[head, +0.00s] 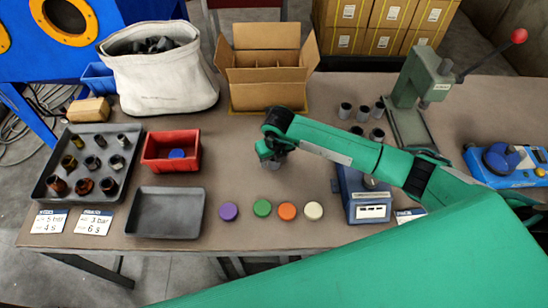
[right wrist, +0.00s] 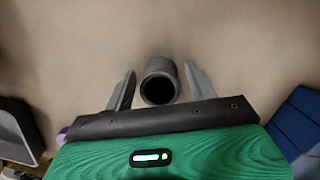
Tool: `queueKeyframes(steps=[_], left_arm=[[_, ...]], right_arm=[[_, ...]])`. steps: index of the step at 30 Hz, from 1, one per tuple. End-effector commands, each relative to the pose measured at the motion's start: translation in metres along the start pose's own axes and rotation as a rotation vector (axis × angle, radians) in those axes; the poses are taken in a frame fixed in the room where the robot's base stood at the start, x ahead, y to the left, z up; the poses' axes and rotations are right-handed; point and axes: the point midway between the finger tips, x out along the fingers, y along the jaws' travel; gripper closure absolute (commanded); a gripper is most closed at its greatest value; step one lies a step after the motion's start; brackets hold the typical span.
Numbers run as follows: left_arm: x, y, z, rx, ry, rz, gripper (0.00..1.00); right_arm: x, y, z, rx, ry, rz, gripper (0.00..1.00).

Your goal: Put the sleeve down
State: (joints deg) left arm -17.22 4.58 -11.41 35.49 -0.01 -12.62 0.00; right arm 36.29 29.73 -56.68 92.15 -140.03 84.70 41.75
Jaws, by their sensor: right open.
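My right gripper (head: 270,157) is low over the middle of the table, below the cardboard box in the head view. In the right wrist view its two fingers (right wrist: 160,88) are spread apart. A grey hollow sleeve (right wrist: 160,72) is between them, its dark open end facing the camera, with a gap to the finger on each side. The sleeve seems to rest on the brown tabletop (right wrist: 240,40). In the head view the gripper mostly hides this sleeve. My left gripper is not in view.
Several grey sleeves (head: 345,110) stand near the green press (head: 405,100). A blue device (head: 370,208) and coloured discs (head: 262,208) are in front. An empty grey tray (head: 140,230), red bin (head: 147,163), sleeve tray (head: 62,187) and divided box (head: 265,100) stand around. Table between them is clear.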

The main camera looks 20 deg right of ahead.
Motion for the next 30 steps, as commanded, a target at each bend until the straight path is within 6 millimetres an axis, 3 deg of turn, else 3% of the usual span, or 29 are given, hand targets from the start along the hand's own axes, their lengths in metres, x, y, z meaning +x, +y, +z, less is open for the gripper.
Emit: queueKeyframes(steps=[5,18,22,30], left_arm=[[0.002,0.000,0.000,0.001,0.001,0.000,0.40],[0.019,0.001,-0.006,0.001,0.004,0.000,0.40],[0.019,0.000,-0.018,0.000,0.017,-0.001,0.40],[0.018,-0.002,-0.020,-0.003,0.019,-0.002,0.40]], right_arm=[[-0.017,0.000,0.001,-0.001,-0.004,0.001,0.43],[-0.105,0.000,0.001,-0.001,-0.003,0.000,0.43],[-0.118,0.000,0.000,-0.001,-0.001,0.000,0.43],[-0.123,0.000,0.000,0.000,0.000,0.000,0.43]])
